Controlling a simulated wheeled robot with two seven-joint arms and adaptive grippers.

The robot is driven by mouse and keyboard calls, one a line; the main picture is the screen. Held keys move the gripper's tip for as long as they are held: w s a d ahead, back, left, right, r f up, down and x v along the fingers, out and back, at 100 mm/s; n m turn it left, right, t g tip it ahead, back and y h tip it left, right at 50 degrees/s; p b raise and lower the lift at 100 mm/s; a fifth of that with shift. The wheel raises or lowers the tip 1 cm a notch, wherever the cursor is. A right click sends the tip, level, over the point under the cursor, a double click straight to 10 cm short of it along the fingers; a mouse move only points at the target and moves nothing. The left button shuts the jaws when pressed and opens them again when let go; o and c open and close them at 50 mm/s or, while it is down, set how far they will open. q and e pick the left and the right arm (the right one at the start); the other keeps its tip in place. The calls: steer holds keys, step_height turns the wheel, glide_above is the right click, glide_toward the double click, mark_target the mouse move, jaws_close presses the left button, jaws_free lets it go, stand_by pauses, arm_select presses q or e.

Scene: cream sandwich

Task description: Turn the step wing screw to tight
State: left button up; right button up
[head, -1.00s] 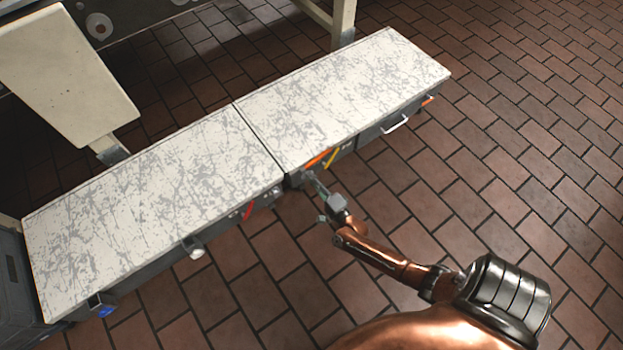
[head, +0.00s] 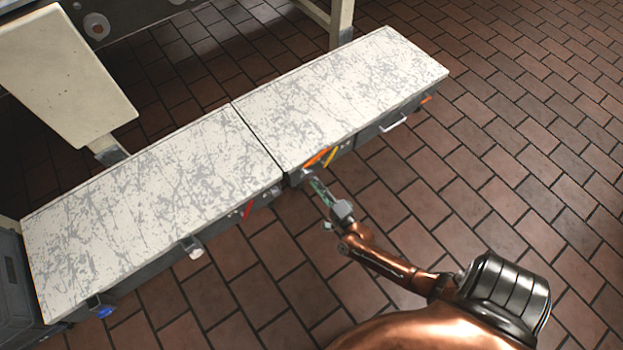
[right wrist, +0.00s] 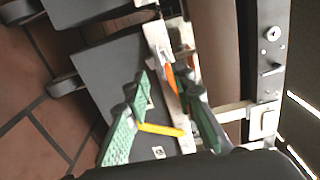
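My right gripper (head: 315,184) is at the front face of the long bench-like step, near the seam between its two white scuffed tops. In the right wrist view its two green-padded fingers (right wrist: 166,112) stand apart. An orange lever (right wrist: 170,78) and a yellow strip (right wrist: 160,129) show between them, by a pale metal bar (right wrist: 158,42). In the head view the orange lever (head: 317,157) and yellow strip (head: 331,156) sit just above the gripper. I cannot tell which part is the step wing screw, or whether the fingers touch anything. My left gripper is out of view.
The bench top (head: 150,190) is bare. Along its front are a red lever (head: 247,209), a pale knob (head: 194,248), a blue knob (head: 104,311) and a metal handle (head: 394,123). The brick floor (head: 480,190) on the right is clear.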

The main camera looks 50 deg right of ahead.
steer(key=v, duration=0.8)
steer(key=shift+s, duration=0.25)
